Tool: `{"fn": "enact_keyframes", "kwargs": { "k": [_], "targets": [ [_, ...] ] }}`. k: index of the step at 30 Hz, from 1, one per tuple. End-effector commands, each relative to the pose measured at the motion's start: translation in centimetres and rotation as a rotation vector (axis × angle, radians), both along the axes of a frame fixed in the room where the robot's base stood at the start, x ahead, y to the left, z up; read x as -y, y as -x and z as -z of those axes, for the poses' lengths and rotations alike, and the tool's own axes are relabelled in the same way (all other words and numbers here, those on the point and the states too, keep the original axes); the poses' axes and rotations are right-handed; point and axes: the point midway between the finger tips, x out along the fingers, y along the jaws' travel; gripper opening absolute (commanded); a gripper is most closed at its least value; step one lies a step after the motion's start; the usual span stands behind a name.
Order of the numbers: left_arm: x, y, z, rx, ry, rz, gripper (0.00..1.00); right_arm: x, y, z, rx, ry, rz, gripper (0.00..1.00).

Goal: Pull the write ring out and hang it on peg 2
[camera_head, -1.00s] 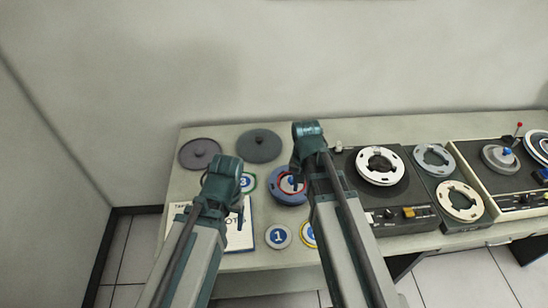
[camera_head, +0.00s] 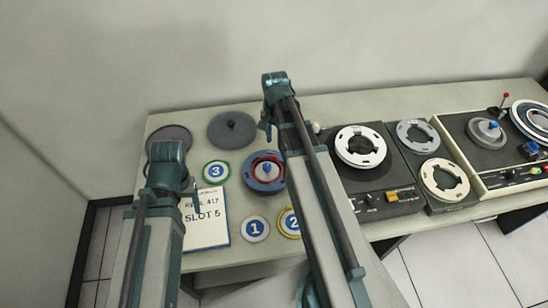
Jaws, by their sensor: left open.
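The blue reel (camera_head: 251,182) lies flat on the table, partly behind my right arm. A red ring (camera_head: 257,169), which looks like the write ring, sits around its middle. A round yellow-rimmed disc marked 2 (camera_head: 290,223) lies in front of the reel, partly covered by my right arm; I cannot make out a peg on it. My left gripper (camera_head: 188,186) is open, mostly hidden by its own arm, above the notepad's upper left edge. My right gripper (camera_head: 265,129) is beyond the blue reel, apart from it; its fingers are too small to read.
Discs marked 1 (camera_head: 254,229) and 3 (camera_head: 216,171) lie near the reel. A notepad (camera_head: 207,231) reads "SLOT 5". Two grey discs (camera_head: 231,128) lie at the back left. Tape machines (camera_head: 375,190) fill the right. The table's back edge behind the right gripper is clear.

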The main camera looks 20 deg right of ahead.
Motion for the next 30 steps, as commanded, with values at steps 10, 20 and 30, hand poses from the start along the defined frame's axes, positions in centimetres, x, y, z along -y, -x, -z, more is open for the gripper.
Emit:
{"fn": "enact_keyframes", "kwargs": {
  "k": [10, 20, 30],
  "targets": [
    [0.0, 0.0, 4.3, 0.000, 0.000, 0.000, 0.69, 0.0, 0.0, 4.3, 0.000, 0.000, -0.001, 0.40],
    [0.0, 0.0, 7.6, 0.000, 0.000, 0.000, 0.69, -0.1, 0.0, 7.6, 0.000, 0.000, -0.001, 0.40],
    [0.0, 0.0, 7.9, 0.000, 0.000, 0.000, 0.69, -0.1, 0.0, 7.9, 0.000, 0.000, -0.001, 0.40]
  ]
}}
